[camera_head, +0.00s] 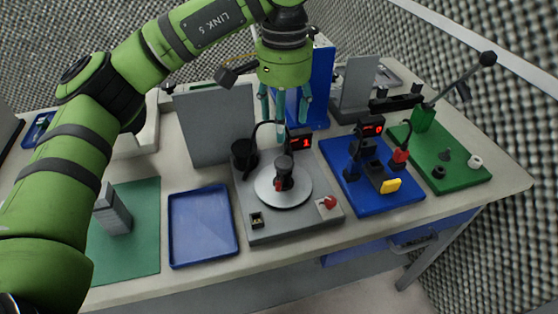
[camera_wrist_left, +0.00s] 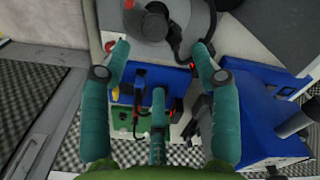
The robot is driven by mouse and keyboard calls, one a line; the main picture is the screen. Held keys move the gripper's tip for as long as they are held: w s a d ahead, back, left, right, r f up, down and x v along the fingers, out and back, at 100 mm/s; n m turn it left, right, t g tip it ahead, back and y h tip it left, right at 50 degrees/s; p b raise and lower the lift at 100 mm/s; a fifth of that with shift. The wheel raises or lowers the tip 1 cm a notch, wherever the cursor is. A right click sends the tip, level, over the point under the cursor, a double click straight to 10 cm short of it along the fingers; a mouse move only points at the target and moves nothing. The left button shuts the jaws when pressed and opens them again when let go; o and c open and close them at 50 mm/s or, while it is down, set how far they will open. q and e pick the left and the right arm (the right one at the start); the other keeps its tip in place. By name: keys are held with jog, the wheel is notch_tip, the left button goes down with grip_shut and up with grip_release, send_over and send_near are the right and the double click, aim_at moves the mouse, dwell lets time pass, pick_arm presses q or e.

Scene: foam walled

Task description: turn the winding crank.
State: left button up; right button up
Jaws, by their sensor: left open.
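A grey station board (camera_head: 257,228) holds a round silver disc (camera_head: 298,195) with a dark upright post and knob (camera_head: 284,166) on it. This looks like the winding crank. In the left wrist view the disc (camera_wrist_left: 178,12) and dark knob (camera_wrist_left: 155,22) show at the top, beyond the fingertips. My left gripper (camera_head: 286,116) is open and empty, with teal fingers pointing down. It is above and behind the disc, apart from the knob. In the left wrist view the gripper (camera_wrist_left: 160,50) has its fingers spread wide. My right gripper is not in view.
A black spool (camera_head: 243,155) and a red-digit display (camera_head: 299,141) stand behind the disc. A red knob (camera_head: 327,203) is at the board's front right. A blue board (camera_head: 392,205) and green board (camera_head: 459,178) lie right, an empty blue tray (camera_head: 202,225) left. Grey panels stand behind.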

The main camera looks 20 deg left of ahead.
aim_at(284, 161)
pick_arm(q)
jog(key=f, duration=0.1)
jog(key=b, duration=0.1)
jog(key=s+f, duration=0.1)
jog(key=shift+d+f+b, duration=0.3)
jog(key=shift+d+b, duration=0.05)
jog(key=shift+w+f, duration=0.15)
jog(key=shift+f, duration=0.2)
notch_tip(284, 161, down, 6)
jog(key=shift+a+r+p, duration=0.1)
jog(key=shift+r+p, duration=0.15)
jog(key=shift+p, duration=0.3)
jog(key=shift+f, duration=0.3)
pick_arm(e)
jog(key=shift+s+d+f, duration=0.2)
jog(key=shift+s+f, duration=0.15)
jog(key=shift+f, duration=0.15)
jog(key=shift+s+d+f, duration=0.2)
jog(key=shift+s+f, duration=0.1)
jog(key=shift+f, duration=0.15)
pick_arm(q)
jog(key=c, duration=1.1)
jog(key=shift+c, duration=0.2)
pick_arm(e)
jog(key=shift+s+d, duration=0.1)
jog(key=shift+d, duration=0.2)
